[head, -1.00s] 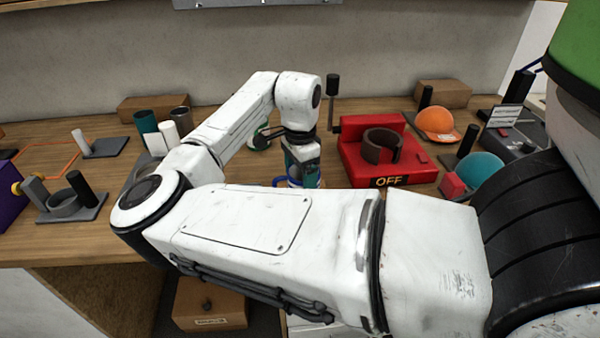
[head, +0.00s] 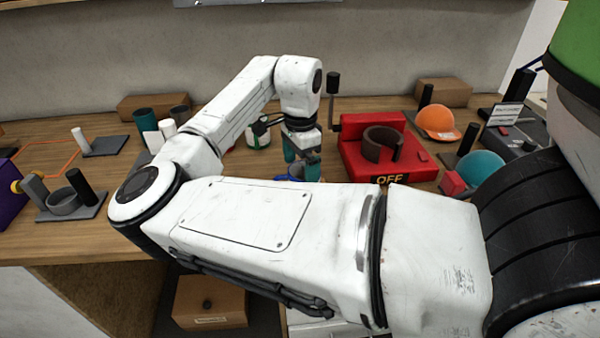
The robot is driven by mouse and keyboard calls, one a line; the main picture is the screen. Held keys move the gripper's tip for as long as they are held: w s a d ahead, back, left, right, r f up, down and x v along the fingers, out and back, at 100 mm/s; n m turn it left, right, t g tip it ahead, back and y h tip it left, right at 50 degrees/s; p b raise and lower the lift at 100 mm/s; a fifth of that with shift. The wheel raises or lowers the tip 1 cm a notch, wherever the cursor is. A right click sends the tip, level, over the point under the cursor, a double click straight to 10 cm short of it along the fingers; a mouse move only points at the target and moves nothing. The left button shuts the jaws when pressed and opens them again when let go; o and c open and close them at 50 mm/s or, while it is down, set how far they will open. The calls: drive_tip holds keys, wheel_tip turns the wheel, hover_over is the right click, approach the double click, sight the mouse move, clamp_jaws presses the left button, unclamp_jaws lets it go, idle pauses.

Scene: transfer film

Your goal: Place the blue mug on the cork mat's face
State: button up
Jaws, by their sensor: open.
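The blue mug (head: 296,171) stands on the wooden bench, mostly hidden behind my forearm, with only its upper part showing. My gripper (head: 302,164) points down at the mug with its teal fingers apart, one on the left and one on the right. The fingers are at the mug's rim; I cannot tell whether they touch it. I cannot make out the cork mat; my arm covers part of the bench.
A red machine (head: 365,158) with a dark ring holder stands just right of my gripper. A white and green container (head: 259,138) is behind it. An orange outline (head: 48,143) marks the left bench.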

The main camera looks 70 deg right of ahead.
wheel_tip(320, 180, up, 10)
drive_tip(key=shift+f+b, duration=0.25)
drive_tip(key=shift+b, duration=0.05)
drive_tip(key=shift+s+a+f, duration=0.1)
idle(0.5)
